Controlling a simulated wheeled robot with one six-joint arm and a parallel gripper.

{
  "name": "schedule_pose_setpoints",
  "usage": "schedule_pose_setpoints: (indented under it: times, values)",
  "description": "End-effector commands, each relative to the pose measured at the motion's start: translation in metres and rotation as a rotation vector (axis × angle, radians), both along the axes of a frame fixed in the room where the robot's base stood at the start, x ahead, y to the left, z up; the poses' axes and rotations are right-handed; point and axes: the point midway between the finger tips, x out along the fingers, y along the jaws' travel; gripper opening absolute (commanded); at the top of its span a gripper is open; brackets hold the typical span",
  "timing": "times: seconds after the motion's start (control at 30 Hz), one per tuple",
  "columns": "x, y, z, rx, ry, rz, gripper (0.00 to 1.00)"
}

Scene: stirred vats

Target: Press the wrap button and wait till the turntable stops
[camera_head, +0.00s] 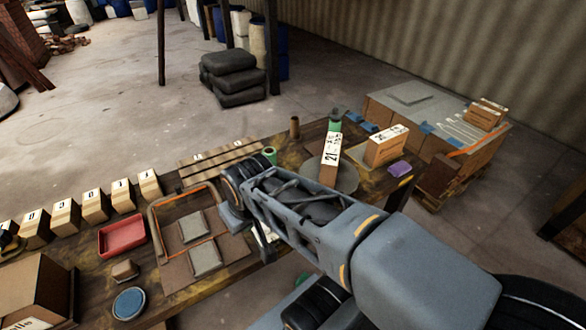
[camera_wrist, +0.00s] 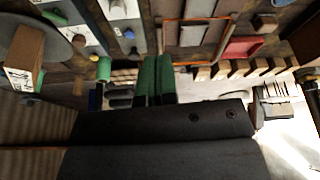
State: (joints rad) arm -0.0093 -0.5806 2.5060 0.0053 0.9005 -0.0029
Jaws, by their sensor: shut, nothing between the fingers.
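The turntable (camera_head: 347,179) is a round grey disc right of the middle of the table. It also shows at the upper left of the wrist view (camera_wrist: 62,20). A brown carton with a white numbered label (camera_head: 330,160) stands on it, seen too in the wrist view (camera_wrist: 24,52). Grey plates with white labels and small blue spots (camera_wrist: 122,12) lie beside the turntable; I cannot tell which spot is the wrap button. My gripper (camera_wrist: 155,60) has green fingers, shut together and empty. In the head view my arm hides the fingers and part of the table.
A green cylinder (camera_head: 270,156) stands near my wrist. A red tray (camera_head: 122,236), a row of small cartons (camera_head: 95,206) and an orange-edged board (camera_head: 228,248) fill the left. Another carton (camera_head: 386,146) stands right of the turntable. A loaded pallet (camera_head: 425,180) stands beyond.

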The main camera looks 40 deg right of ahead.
Motion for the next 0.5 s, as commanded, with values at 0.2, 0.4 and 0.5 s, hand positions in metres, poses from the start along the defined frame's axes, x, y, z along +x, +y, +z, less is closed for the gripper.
schedule_pose_setpoints:
  times: [0.2, 0.4, 0.5]
  values:
    - [0.000, 0.000, 0.000, 0.000, 0.000, 0.000, 0.00]
    - [0.004, 0.001, 0.002, 0.023, 0.006, -0.020, 0.00]
    - [0.019, 0.001, 0.009, 0.101, 0.019, -0.090, 0.00]
